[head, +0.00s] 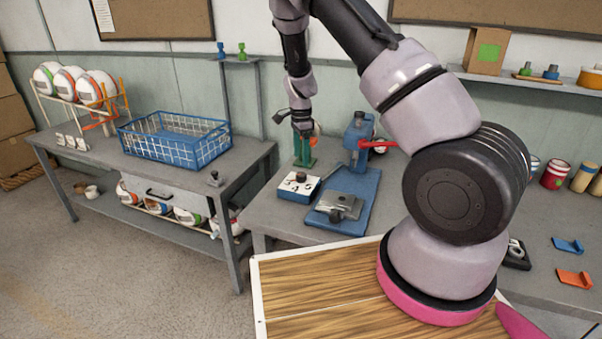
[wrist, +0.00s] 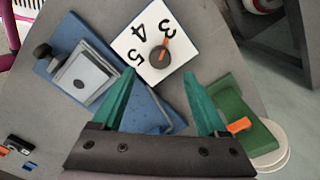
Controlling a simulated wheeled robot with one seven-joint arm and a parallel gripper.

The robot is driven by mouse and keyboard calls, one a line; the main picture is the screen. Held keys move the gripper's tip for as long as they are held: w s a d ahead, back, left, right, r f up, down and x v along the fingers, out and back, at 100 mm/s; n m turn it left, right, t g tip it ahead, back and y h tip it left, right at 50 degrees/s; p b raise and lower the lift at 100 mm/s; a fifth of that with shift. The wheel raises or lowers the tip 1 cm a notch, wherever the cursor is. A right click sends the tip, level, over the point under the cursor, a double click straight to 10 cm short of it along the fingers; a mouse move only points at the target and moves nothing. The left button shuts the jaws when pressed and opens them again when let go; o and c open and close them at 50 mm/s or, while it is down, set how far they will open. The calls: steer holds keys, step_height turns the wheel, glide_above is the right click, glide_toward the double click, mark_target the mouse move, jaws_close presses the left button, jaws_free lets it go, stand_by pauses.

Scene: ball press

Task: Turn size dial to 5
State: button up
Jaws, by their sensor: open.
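The size dial is a dark round knob (wrist: 159,57) with an orange pointer, on a white plate (wrist: 143,66) marked 3, 4 and 5. In the wrist view the pointer is turned toward the 3. In the head view the dial box (head: 294,190) has a blue body and a white top, with the dark knob (head: 300,177) on it. My gripper (wrist: 160,74) is open, its two green fingers apart with nothing between them. The knob shows just beyond the fingertips, between their lines. In the head view my gripper (head: 303,128) is above and behind the dial box.
A blue press (head: 358,140) with a red handle stands right of the dial, with a grey metal block (head: 340,205) on its blue base. A green stand with an orange lever (wrist: 239,125) is close to my right finger. A blue wire basket (head: 175,137) is on the left bench.

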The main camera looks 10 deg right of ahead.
mark_target(301, 174)
step_height(301, 174, down, 7)
steer(key=shift+f, duration=0.15)
jaws_close()
